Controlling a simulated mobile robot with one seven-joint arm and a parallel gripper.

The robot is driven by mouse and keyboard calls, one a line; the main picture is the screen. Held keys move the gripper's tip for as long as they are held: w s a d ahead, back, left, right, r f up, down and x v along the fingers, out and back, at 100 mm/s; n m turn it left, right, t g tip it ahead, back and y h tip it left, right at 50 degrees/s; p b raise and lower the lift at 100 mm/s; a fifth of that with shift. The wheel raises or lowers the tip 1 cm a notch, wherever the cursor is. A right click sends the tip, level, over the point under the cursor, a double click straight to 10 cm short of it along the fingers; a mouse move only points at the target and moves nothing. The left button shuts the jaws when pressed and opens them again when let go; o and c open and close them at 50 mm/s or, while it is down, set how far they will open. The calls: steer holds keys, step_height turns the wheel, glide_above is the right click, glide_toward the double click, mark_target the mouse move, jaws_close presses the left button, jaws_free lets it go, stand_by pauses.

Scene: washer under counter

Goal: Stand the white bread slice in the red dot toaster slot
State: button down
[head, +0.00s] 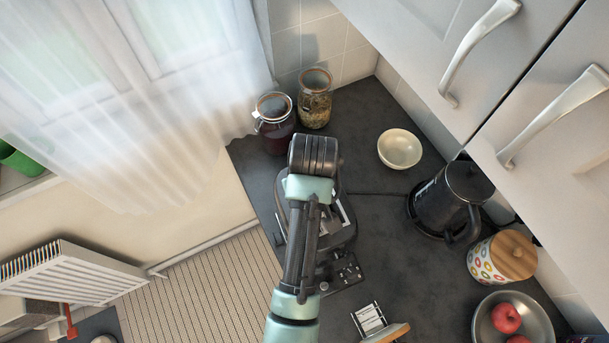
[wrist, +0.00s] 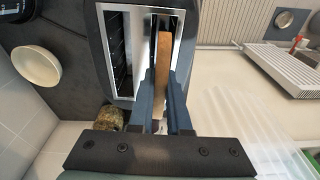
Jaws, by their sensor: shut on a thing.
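The dark toaster (head: 347,236) stands on the counter, partly hidden under my arm in the head view. In the wrist view the toaster (wrist: 88,45) shows two long metal-rimmed slots side by side. The left slot (wrist: 118,55) is empty. The bread slice (wrist: 163,75) shows edge-on, with a brown crust, lined up with the right slot (wrist: 181,25). How deep it sits in that slot I cannot tell. My gripper (wrist: 163,95) is shut on the slice, one finger on each side. In the head view the fingers are hidden behind my arm. I see no red dot.
Two glass jars (head: 275,122) stand behind the toaster. A cream bowl (head: 399,149) and a black kettle (head: 449,200) stand to its right. A small white rack (head: 369,319) is at the front. Wall cupboards (head: 480,50) hang above right.

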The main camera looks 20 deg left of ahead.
steer(key=c, duration=0.8)
jaws_free()
step_height(320, 180, up, 2)
steer(key=shift+r+p, duration=0.2)
steer(key=shift+p, duration=0.85)
steer(key=shift+r, duration=2.3)
